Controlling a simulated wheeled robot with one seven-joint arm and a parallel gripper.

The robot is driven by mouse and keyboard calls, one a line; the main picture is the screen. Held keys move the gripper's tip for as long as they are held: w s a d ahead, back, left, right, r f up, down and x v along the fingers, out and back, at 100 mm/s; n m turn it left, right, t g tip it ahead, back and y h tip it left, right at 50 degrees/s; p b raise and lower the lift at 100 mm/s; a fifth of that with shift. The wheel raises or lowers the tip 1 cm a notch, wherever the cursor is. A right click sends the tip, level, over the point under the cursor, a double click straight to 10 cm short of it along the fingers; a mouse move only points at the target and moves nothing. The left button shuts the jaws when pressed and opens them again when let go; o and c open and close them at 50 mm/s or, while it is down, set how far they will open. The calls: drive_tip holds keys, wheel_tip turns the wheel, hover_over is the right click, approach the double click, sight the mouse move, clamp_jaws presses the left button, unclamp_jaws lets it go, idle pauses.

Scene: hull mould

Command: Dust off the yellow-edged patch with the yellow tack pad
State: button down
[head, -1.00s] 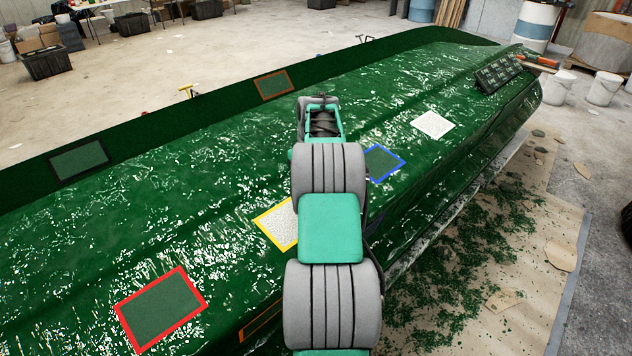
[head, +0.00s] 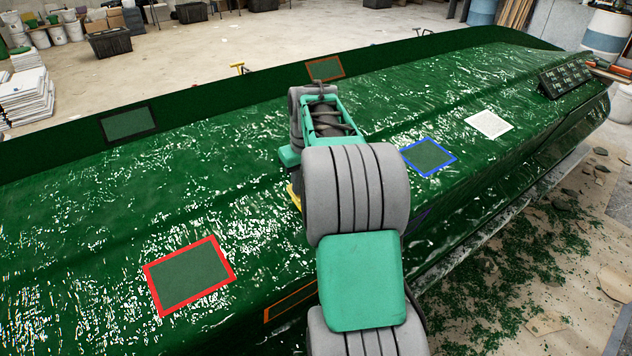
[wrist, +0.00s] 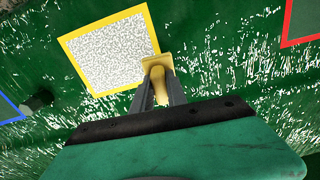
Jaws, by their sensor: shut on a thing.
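The yellow-edged patch (wrist: 108,52) shows in the wrist view at the upper left, its inside covered with pale speckled dust. In the head view my arm hides nearly all of it; only a bit of yellow edge (head: 295,196) shows. My gripper (wrist: 160,88) is shut on the yellow tack pad (wrist: 156,63). The pad is at the patch's lower right corner in the wrist view, overlapping its edge in the picture. I cannot tell whether the pad touches the surface.
A dark rack (head: 573,80) sits at the hull's far right. Green scraps litter the floor at right.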

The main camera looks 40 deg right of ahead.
drive_tip(key=s+b, duration=0.1)
drive_tip(key=s, duration=0.1)
drive_tip(key=s+f+b, duration=0.1)
drive_tip(key=s, duration=0.2)
drive_tip(key=s+f+b, duration=0.1)
drive_tip(key=s+b, duration=0.1)
drive_tip(key=s, duration=0.1)
drive_tip(key=shift+a+f, duration=0.15)
drive_tip(key=shift+w+f+b, duration=0.25)
drive_tip(key=shift+f+b, duration=0.05)
drive_tip(key=shift+f, duration=0.35)
drive_tip(key=shift+f+b, duration=0.35)
drive_tip(key=shift+f, duration=0.45)
